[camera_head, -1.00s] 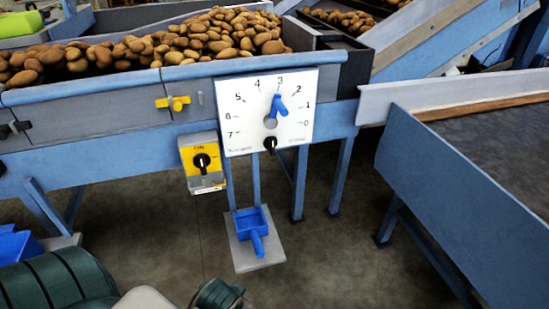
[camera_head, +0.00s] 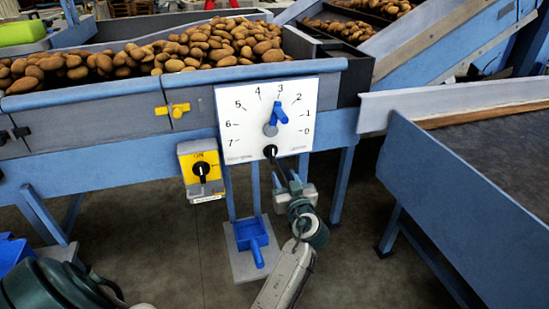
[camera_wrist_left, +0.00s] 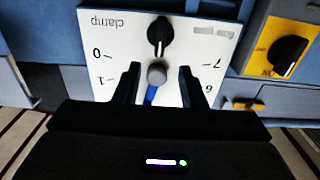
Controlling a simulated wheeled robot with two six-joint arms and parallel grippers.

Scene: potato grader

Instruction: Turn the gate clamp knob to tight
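The black gate clamp knob (camera_head: 270,151) sits at the bottom edge of the white scale plate (camera_head: 232,110), below the blue pointer (camera_head: 279,113). In the left wrist view, which is upside down, the knob (camera_wrist_left: 160,36) is near the top with a pale mark on it, beside the word "clamp". My left gripper (camera_head: 284,170) reaches up from below, close to the knob. Its two dark fingers (camera_wrist_left: 159,68) are apart, with nothing held between them. The knob shows beyond the fingertips; contact is not visible. My right gripper is not in view.
A yellow switch box (camera_head: 186,162) with a black knob hangs left of the plate. A yellow latch (camera_head: 178,110) is above it. A blue-sided table (camera_head: 450,190) is at the right. Potatoes (camera_head: 225,42) fill the hopper behind.

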